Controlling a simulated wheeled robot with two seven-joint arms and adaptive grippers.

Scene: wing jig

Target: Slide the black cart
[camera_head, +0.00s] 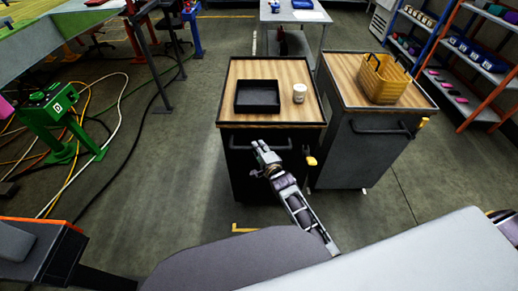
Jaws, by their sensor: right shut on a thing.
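The black cart (250,178) stands in the middle of the camera_head view, with a wood top (283,72) and a dark bar handle (283,147) across its near face. My right gripper (260,148) is at the handle and shut on it, near the bar's middle. The fingers hide part of the bar, so the exact grip is hard to see. A black tray (257,97) and a white cup (299,93) stand on the cart's top. My left gripper is not in view.
A grey cart (358,157) with a yellow basket (383,78) stands close on the right. A table (294,12) stands behind. Shelves (463,45) line the right. A green stand (55,112) and loose cables lie left. Floor left of the black cart is clear.

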